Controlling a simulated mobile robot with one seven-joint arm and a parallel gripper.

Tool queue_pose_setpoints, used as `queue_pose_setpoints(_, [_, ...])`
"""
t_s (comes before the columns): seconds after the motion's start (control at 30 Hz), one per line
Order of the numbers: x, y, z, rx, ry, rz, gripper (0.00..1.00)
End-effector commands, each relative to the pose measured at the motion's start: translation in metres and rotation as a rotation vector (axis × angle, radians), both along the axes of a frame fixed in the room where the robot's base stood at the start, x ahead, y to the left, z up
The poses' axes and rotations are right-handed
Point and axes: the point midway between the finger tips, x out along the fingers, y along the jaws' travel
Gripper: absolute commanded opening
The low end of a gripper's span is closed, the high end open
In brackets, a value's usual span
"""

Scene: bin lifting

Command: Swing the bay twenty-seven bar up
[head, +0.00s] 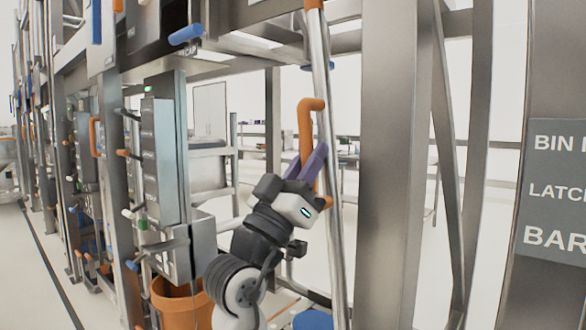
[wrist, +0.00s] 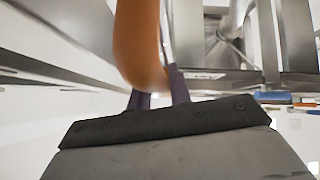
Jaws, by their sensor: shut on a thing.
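A silver bar (head: 322,70) with an orange handle (head: 306,125) stands steeply, close to upright, its top leaning a little left. I cannot read a bay number on it. My gripper (head: 316,160) has purple fingers and is shut on the lower part of the orange handle, beside the bar. In the wrist view the orange handle (wrist: 138,45) runs down to the purple fingers (wrist: 162,92), with a thin length of the silver bar behind it. The fingers partly hide the grip.
A broad grey post (head: 390,160) stands right of the bar, and a grey sign (head: 556,185) is at the far right. To the left are a rack with a grey box (head: 160,150), a blue handle (head: 185,35) and an orange bin (head: 180,303). Beyond the bar is open floor.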

Motion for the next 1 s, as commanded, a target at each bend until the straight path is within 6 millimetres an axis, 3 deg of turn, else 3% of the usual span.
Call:
queue_pose_setpoints(0.43, [-0.0014,-0.0026,0.0001,0.007,-0.003,0.0,0.0])
queue_pose_setpoints(0.47, [-0.0013,-0.0025,0.0001,0.007,-0.003,0.0,0.22])
queue_pose_setpoints(0.6, [-0.0013,-0.0023,0.0001,0.007,-0.003,0.0,0.41])
queue_pose_setpoints(1.0, [-0.0039,0.0014,-0.005,0.005,-0.003,0.003,0.41])
